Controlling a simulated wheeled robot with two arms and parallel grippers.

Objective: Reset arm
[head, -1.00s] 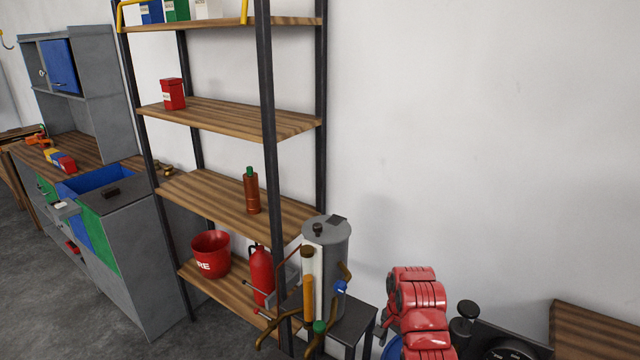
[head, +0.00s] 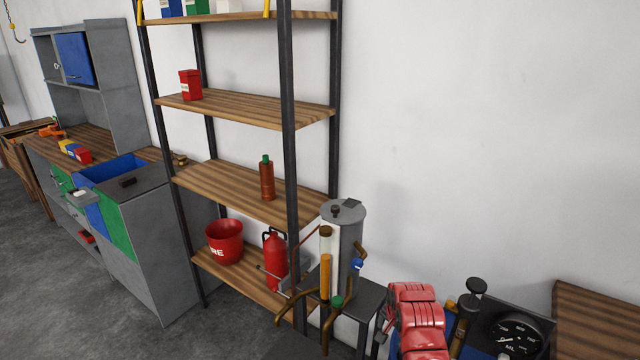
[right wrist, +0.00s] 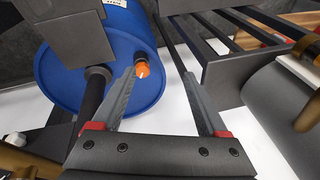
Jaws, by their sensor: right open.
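The red ridged part at the bottom of the head view belongs to my right arm; its fingers are not clearly visible there. In the right wrist view, my right gripper (right wrist: 165,68) is open, with nothing held between its two grey fingers. A blue drum (right wrist: 55,75) with an orange cap (right wrist: 142,69) lies beyond the fingers, the cap close to the left fingertip in the picture. I cannot tell whether they touch. My left gripper is not in view.
A wood-and-metal shelf (head: 245,110) holds a red bucket (head: 224,242), a fire extinguisher (head: 274,262) and a brown bottle (head: 266,180). A grey cylinder (head: 350,235) with pipes stands beside it. A round gauge (head: 517,333) is at lower right. The wall area at right is clear.

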